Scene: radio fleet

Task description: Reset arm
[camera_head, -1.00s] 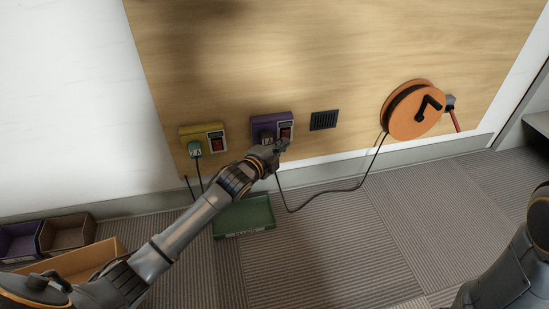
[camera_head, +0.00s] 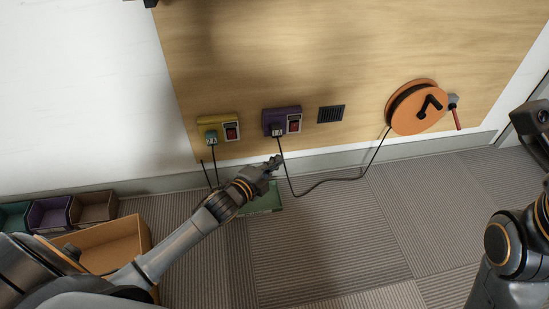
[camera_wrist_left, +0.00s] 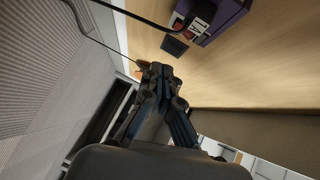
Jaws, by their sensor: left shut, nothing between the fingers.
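My left gripper (camera_head: 274,162) is shut and empty. It hangs in front of the wall's lower edge, below the purple socket box and apart from it. It also shows shut in the left wrist view (camera_wrist_left: 158,72). My right arm (camera_head: 510,245) shows at the right edge, but I cannot make out its fingertips. The purple socket box (camera_head: 294,116) has a plug (camera_head: 277,130) in it, with a black cable running down. The box also shows at the top of the left wrist view (camera_wrist_left: 222,14). The yellow socket box (camera_head: 217,122) has a greenish plug (camera_head: 211,138) with its own cable.
An orange cable reel (camera_head: 418,107) is on the wooden panel, its black cable (camera_head: 330,182) looping towards the purple box. A dark vent (camera_head: 331,113) sits between them. A green tray (camera_head: 268,204) lies on the floor behind my left arm. An orange bin (camera_head: 125,232) and several smaller bins stand left.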

